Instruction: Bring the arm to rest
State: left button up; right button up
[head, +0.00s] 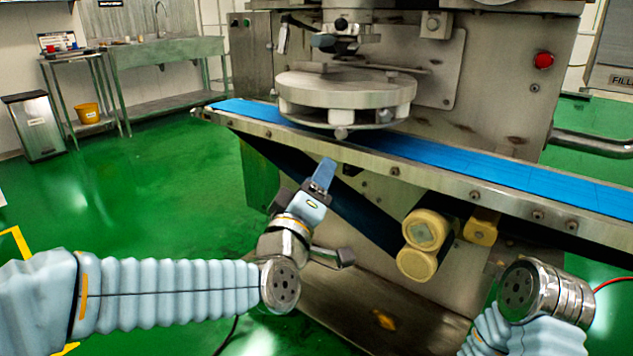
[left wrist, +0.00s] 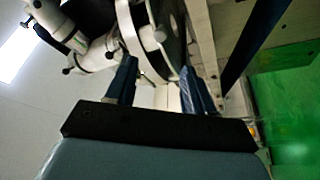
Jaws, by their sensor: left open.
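My left arm comes in from the left in the head view, in a pale ribbed sleeve. My left gripper (head: 322,175) points up and away in front of the conveyor's near edge. In the left wrist view its two dark blue fingers (left wrist: 158,88) stand apart with nothing held between them. My right arm shows at the lower right as a metal wrist joint and ribbed sleeve; its gripper is out of the picture. The encrusting machine (head: 490,90) stands ahead, with a round metal turntable (head: 345,88) above the blue conveyor belt (head: 500,172).
The conveyor's steel side rail (head: 440,178) runs across in front of my left gripper. Yellowish knobs (head: 428,230) stick out below it. A red button (head: 543,61) is on the machine. Green floor (head: 150,190) is open at left, before a steel sink table (head: 165,52) and bin (head: 35,125).

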pick_arm(q)
jog(key=a+f+m+g+y+p, duration=0.1)
jog(key=a+f+g, duration=0.15)
jog(key=f, duration=0.95)
jog(key=a+f+m+g+p, duration=0.15)
jog(key=f+g, duration=0.25)
jog(key=f, duration=0.7)
jog(key=a+f+m+g+y, duration=0.1)
jog(key=a+f+m+g, duration=0.15)
jog(key=f, duration=0.95)
jog(key=s+a+f+g+p, duration=0.1)
jog(key=s+f+g, duration=0.4)
jog(key=s+f, duration=0.4)
jog(key=s+a+f+m+g, duration=0.1)
jog(key=s+f+g, duration=0.3)
jog(key=s+f, duration=0.5)
jog(key=s+a, duration=0.1)
jog(key=s, duration=0.2)
jog(key=shift+s+a+f+g+p, duration=0.15)
jog(key=shift+s+a+g+p, duration=0.15)
jog(key=shift+s+g+p, duration=0.1)
jog(key=shift+w, duration=0.15)
